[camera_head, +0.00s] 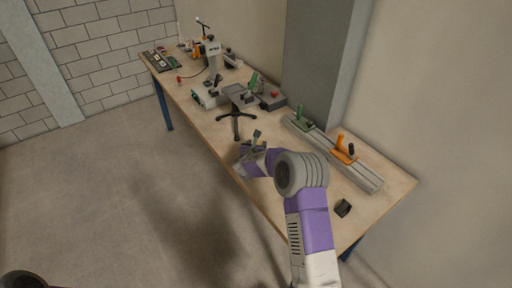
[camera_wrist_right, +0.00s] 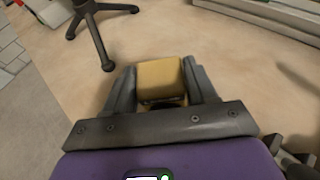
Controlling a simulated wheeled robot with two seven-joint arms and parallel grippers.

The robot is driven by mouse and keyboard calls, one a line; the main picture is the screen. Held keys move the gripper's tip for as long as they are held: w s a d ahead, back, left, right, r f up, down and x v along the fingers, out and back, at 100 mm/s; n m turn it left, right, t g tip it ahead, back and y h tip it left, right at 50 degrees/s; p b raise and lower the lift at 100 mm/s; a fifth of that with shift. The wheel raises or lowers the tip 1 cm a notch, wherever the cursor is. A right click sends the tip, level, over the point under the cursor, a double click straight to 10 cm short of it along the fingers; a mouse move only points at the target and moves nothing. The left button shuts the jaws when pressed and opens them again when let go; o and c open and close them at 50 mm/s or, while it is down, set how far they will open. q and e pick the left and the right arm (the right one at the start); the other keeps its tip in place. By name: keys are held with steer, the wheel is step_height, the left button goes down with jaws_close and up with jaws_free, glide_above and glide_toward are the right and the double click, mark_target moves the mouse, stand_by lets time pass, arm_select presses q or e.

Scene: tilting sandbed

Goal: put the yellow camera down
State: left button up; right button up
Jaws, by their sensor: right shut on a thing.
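My right gripper (camera_head: 252,148) is over the front edge area of the workbench, just in front of a small black tripod stand (camera_head: 236,125). In the right wrist view, the right gripper (camera_wrist_right: 162,88) is shut on the yellow camera (camera_wrist_right: 160,78), with one dark finger on each side of it. The camera shows as a yellow block with a dark lower part. I cannot tell whether it touches the bench top or hangs just above it. In the head view the gripper mostly hides the camera. My left gripper is not in view.
The wooden workbench (camera_head: 285,192) has free room around the gripper. A metal rail with an orange clamp (camera_head: 344,148) and a green clamp (camera_head: 302,122) lies at the right. A grey instrument (camera_head: 212,92) stands farther back.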

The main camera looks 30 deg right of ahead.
steer(key=shift+f, duration=0.1)
steer(key=shift+f, duration=0.1)
steer(key=shift+f, duration=0.1)
steer(key=o, duration=1.4)
steer(key=shift+s+a+r, duration=0.15)
steer(key=shift+a+r, duration=0.05)
steer(key=shift+r, duration=0.05)
steer(key=p+v, duration=0.1)
steer(key=v, duration=1)
steer(key=shift+s+a, duration=0.15)
steer(key=shift+s, duration=0.05)
